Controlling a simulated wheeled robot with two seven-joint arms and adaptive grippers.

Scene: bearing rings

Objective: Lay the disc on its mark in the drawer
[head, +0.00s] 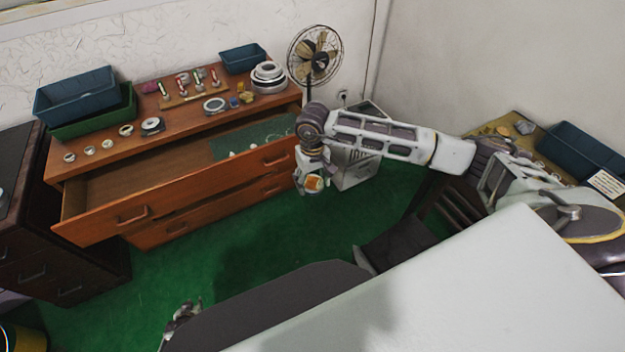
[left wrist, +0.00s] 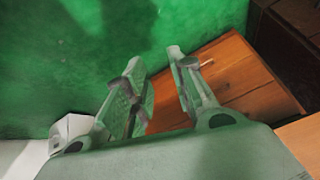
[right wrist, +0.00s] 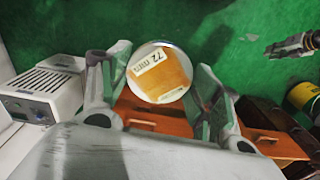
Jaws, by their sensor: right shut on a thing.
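The disc (right wrist: 160,72) is round and pale with an orange label reading "72 mm". My right gripper (right wrist: 163,62) is shut on it, with one finger on each side. In the head view the disc (head: 314,184) hangs just off the right end of the wooden chest. The open drawer (head: 135,187) is the chest's top one. A green mat (head: 232,142) lies in its right part, with a few small pale items on it. I cannot make out the disc's mark. My left gripper (head: 183,322) is low at the front, away from the chest; its fingers (left wrist: 155,62) are apart and empty.
The chest top (head: 185,112) carries rings, a wooden rack (head: 190,98), blue bins (head: 75,95) and stacked rings (head: 268,78). A fan (head: 315,55) and a white device (head: 355,165) stand right of it. The drawer's left part is bare.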

